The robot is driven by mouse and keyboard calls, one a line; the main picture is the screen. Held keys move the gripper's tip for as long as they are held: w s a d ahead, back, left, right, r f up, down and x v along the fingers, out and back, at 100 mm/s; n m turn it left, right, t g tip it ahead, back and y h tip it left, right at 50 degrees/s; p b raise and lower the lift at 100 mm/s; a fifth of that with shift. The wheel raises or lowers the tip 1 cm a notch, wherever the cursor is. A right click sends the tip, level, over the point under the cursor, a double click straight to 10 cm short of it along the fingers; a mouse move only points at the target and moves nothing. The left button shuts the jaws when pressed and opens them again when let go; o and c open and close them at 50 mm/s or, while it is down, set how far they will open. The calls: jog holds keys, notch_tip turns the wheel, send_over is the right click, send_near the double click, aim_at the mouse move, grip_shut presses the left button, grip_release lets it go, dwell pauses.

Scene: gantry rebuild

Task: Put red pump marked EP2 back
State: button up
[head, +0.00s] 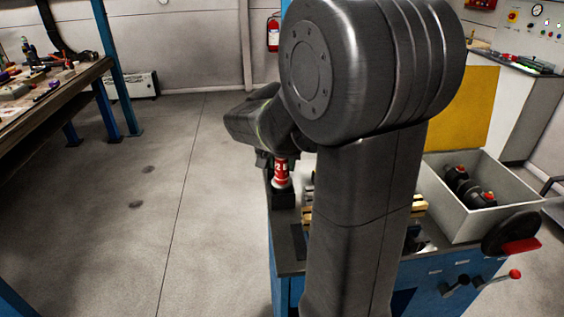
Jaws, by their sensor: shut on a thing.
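My gripper (279,157) is shut on the pump's upper end from above. The pump's pale lower end is at a black block (284,198); I cannot tell whether it is seated in it or just above. My arm hides much of the cabinet top to the right.
A grey bin (440,207) with black, red-capped parts (468,188) stands at the right. A black wheel (508,232) with a red handle is at the cabinet's right end. Small wooden pieces (418,208) show beside my arm. The floor at left is clear.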

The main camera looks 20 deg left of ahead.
jog(key=o, duration=1.1)
jog(key=shift+f, duration=0.15)
jog(key=shift+r+p, duration=0.7)
jog(key=v, duration=1.2)
